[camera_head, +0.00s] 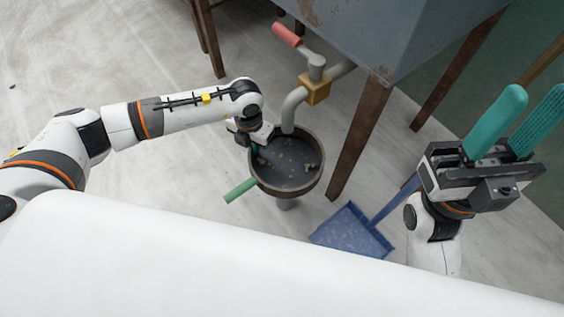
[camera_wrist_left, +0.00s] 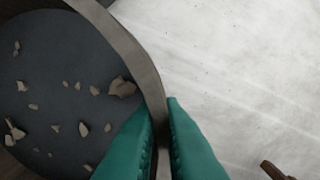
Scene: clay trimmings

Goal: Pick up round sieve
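The round sieve (camera_head: 318,180) has a brown rim and a dark mesh bottom with clay bits on it. It is below the pipe's spout in the head view. My left gripper (camera_head: 260,152) is at its left rim, one teal finger showing inside. In the left wrist view, the teal fingers of my left gripper (camera_wrist_left: 160,106) close on both sides of the sieve's rim (camera_wrist_left: 133,52). My right gripper (camera_head: 535,95) is open and empty, its teal fingers pointing up, away from the sieve.
A grey tank (camera_head: 370,35) on wooden legs carries a pipe with a red-handled tap (camera_head: 287,35). A green handle (camera_head: 240,190) sticks out left of the sieve. A blue dustpan (camera_head: 350,232) lies to the right.

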